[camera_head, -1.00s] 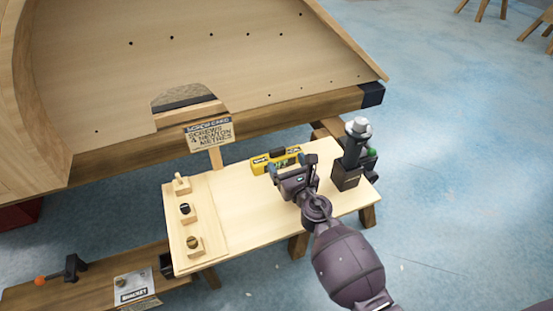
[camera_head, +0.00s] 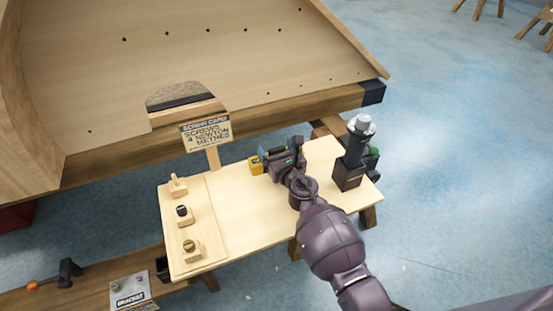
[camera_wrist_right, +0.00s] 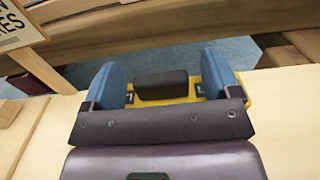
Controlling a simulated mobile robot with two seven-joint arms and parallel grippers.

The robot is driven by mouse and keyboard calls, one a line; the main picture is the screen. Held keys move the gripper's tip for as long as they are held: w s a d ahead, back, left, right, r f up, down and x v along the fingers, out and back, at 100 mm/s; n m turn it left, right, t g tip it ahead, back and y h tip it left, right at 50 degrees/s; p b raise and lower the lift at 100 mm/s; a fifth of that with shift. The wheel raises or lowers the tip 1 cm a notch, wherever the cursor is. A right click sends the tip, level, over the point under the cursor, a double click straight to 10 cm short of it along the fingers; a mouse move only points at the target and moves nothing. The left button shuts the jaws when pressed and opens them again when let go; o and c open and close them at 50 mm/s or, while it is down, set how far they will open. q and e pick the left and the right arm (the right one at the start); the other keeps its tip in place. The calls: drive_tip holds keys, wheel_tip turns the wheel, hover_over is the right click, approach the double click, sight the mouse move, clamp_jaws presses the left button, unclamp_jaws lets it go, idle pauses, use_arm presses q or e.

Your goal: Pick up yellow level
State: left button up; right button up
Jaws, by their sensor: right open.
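The yellow level (camera_head: 256,167) lies near the back edge of the small wooden table, mostly hidden behind my right gripper in the head view. In the right wrist view the level (camera_wrist_right: 218,80) shows its yellow body and a black block (camera_wrist_right: 162,85) on top. My right gripper (camera_head: 280,155) is at the level, with its blue fingers (camera_wrist_right: 163,82) apart on either side of the black block. I see gaps between the fingers and the block. My left gripper is not in view.
A screw card sign (camera_head: 206,133) stands at the back left. Several small wooden pegs and knobs sit on a board (camera_head: 212,240) at the left. The table's front middle is clear.

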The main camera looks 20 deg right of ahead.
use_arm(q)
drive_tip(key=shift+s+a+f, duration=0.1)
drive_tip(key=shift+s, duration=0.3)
use_arm(e)
drive_tip(key=c, duration=1.2)
drive_tip(key=shift+r, duration=0.1)
